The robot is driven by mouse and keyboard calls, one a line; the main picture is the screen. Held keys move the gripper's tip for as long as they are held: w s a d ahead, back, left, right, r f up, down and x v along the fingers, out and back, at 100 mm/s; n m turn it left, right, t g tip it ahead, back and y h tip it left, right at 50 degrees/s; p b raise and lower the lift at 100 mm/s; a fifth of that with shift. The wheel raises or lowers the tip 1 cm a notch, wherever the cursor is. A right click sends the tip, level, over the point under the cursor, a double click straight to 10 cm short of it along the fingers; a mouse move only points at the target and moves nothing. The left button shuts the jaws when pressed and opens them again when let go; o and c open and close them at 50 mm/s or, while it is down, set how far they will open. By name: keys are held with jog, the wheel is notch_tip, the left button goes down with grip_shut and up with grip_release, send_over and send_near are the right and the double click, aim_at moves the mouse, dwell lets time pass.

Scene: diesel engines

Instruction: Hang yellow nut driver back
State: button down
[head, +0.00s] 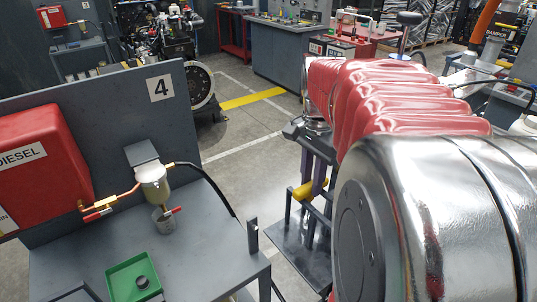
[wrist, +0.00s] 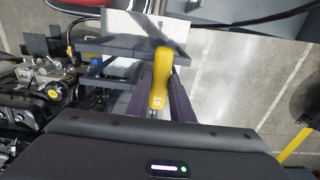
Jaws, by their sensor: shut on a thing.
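The yellow nut driver (head: 311,190) is between the fingers of my gripper (head: 315,177) in the head view, right of the number 4 bench. In the wrist view its yellow handle (wrist: 162,72), marked 10, stands between the two dark purple fingers of my gripper (wrist: 160,88), which is shut on it. Part of the metal shaft shows below the handle there; the tip is hidden. I cannot make out a hanging place for the driver in either view.
A dark stand with a flat shelf (head: 300,252) is below my gripper in the head view. The grey bench (head: 80,240) on the left carries a green tray (head: 132,277) and a filter bowl (head: 154,183). A grey ledge (wrist: 108,46) is close by the driver in the wrist view.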

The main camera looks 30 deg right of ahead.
aim_at(311, 183)
jog(key=c, duration=1.5)
grip_release()
jog(key=shift+o, duration=0.5)
jog(key=shift+o, duration=1.4)
jog(key=shift+r, duration=1.9)
notch_tip(311, 183, up, 6)
jog(key=shift+f, duration=0.15)
jog(key=shift+a, duration=0.1)
